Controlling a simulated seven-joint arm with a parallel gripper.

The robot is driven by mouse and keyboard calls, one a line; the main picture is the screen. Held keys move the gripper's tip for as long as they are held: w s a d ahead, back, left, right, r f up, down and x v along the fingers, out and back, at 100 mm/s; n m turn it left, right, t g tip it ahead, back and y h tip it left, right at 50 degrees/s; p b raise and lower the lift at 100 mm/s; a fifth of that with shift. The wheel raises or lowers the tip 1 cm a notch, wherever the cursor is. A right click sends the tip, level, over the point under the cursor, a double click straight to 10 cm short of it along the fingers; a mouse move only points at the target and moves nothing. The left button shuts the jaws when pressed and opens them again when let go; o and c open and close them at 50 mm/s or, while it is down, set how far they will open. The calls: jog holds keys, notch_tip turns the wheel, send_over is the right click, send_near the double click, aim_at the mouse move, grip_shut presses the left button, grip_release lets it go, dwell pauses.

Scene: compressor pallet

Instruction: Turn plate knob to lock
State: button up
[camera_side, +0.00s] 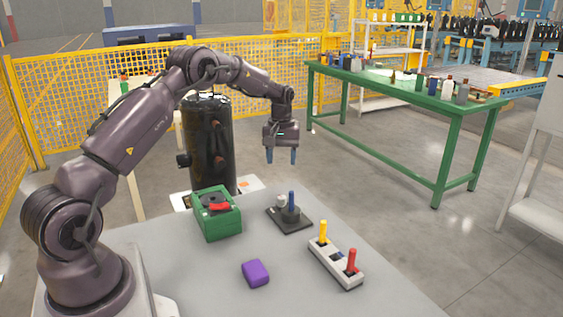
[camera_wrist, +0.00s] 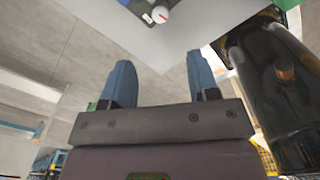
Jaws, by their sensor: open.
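My gripper (camera_side: 281,157) is open and empty, with blue fingers pointing down, in the air behind and above the black plate (camera_side: 300,225). The white knob (camera_wrist: 160,15) with a red mark shows there at the top edge, beyond the fingertips. The plate is cut off by that view's edge. The gripper touches none of these.
A green box (camera_side: 221,226) with a red handle (camera_side: 219,207) stands left of the plate. A purple block (camera_side: 256,273) and a white base (camera_side: 333,265) with yellow and red pegs lie nearer. A black tank (camera_side: 208,140) stands behind the grey table (camera_side: 190,280).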

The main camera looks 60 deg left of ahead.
aim_at(282, 197)
notch_tip(282, 197, down, 13)
jog(key=n, duration=1)
jog(key=shift+r+n, duration=0.2)
jog(key=shift+n, duration=0.2)
jog(key=c, duration=0.9)
